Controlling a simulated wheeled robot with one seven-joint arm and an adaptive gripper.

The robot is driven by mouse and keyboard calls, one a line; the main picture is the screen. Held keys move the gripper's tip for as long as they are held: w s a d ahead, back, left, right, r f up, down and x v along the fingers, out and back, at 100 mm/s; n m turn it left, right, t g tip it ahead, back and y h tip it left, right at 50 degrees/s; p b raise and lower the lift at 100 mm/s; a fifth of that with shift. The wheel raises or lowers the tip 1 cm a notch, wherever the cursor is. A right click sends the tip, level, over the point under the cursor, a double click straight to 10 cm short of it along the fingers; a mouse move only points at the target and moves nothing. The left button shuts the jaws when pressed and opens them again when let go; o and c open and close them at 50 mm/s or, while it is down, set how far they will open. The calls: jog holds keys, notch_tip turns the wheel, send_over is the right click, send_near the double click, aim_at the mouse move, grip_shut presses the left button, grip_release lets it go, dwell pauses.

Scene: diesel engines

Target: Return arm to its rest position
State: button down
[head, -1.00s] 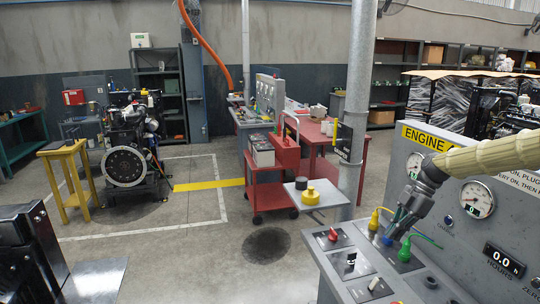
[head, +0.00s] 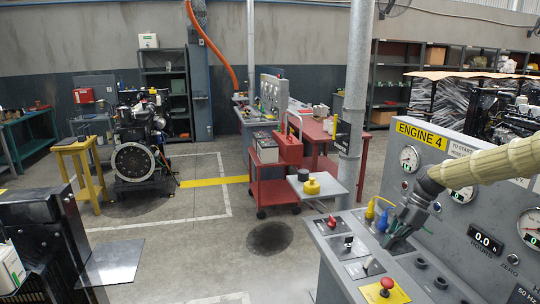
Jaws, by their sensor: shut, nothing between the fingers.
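My arm, in a beige ribbed sleeve (head: 490,165), reaches in from the right edge in the head view. My dark gripper (head: 391,242) points down and to the left, shut with nothing seen in it. It is low over the sloped control desk (head: 345,262), in front of the upright "ENGINE 4" panel (head: 445,205). Yellow plugs (head: 370,212) with thin cables stand just left of it. The gripper hides part of the desk behind it, where some green shows. Whether it touches the desk, I cannot tell.
The panel carries gauges and an hour counter (head: 485,240). A red button on a yellow plate (head: 386,287) is at the desk's front. A grey post (head: 357,90) and a red trolley (head: 275,180) stand behind. The floor (head: 190,250) left of the desk is mostly clear.

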jog(key=s+a+f+m+h, duration=0.1)
jog(key=s+a+f+m, duration=0.3)
jog(key=f, duration=0.5)
jog(key=s+a+f+m, duration=0.25)
jog(key=a+f, duration=0.35)
jog(key=f, duration=0.3)
jog(key=s+a+f+m+h, duration=0.1)
jog(key=s+a+f+m, duration=0.2)
jog(key=s+f, duration=0.55)
jog(key=s+a+f+m+h, duration=0.1)
jog(key=s+a+f+m, duration=0.15)
jog(key=s+f, duration=0.6)
jog(key=s+d+f+m+t+h, duration=0.2)
jog(key=s+m, duration=0.6)
jog(key=s, duration=1.6)
notch_tip(320, 180, down, 11)
jog(key=b, duration=1)
jog(key=shift+w+a+g, duration=0.2)
jog(key=shift+w+g, duration=0.05)
jog(key=shift+g, duration=0.15)
jog(key=shift+r, duration=0.15)
